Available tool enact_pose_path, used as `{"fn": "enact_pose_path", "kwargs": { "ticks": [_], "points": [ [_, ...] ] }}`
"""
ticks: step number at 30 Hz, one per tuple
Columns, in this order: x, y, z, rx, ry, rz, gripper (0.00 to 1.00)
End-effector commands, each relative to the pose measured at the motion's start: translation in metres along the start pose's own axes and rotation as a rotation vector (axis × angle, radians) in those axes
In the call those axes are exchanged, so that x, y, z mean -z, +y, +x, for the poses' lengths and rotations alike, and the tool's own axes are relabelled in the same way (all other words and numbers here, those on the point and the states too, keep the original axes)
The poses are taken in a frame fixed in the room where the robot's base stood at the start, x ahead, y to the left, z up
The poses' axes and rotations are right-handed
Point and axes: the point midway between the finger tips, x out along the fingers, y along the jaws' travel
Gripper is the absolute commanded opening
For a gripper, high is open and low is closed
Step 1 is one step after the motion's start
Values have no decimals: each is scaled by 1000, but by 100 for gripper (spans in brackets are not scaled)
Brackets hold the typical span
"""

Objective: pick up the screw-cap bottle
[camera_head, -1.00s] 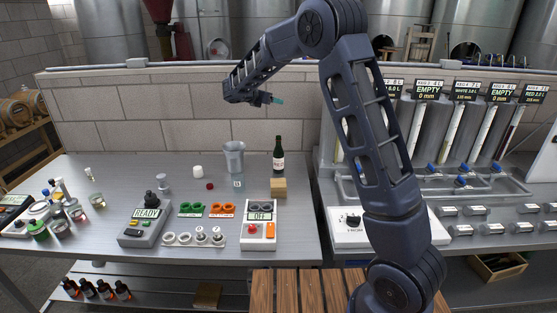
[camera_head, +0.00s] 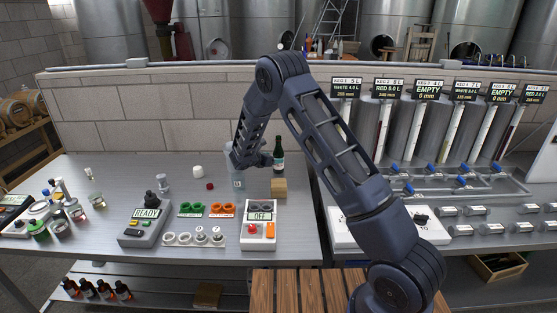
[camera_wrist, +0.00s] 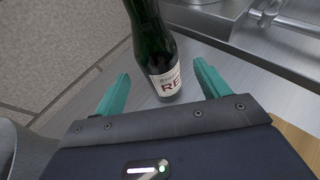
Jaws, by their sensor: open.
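The screw-cap bottle appears to be the dark green bottle (camera_head: 279,157) with a white label, standing upright at the back of the steel bench. In the wrist view the bottle (camera_wrist: 155,45) stands just beyond the fingertips, and its label shows red letters starting "RE". Its cap is out of the wrist picture. My gripper (camera_head: 268,160) is beside the bottle, to its left in the head view. In the wrist view my gripper (camera_wrist: 162,84) has its two teal fingers spread apart, with the bottle's lower part roughly between and ahead of them, not held.
A wooden block (camera_head: 279,187) stands close in front of the bottle. A clear vessel (camera_head: 238,181) is to the left, partly hidden by my arm. A white device (camera_head: 259,232) reading OFF lies nearer. The brick wall (camera_head: 180,115) rises behind the bench.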

Motion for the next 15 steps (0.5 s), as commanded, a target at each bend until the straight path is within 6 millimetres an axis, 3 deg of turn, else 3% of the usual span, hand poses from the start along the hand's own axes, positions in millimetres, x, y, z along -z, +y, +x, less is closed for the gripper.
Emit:
{"fn": "enact_pose_path", "kwargs": {
  "ticks": [15],
  "points": [
    [-6,0,50,3,0,1,74]
  ]
}}
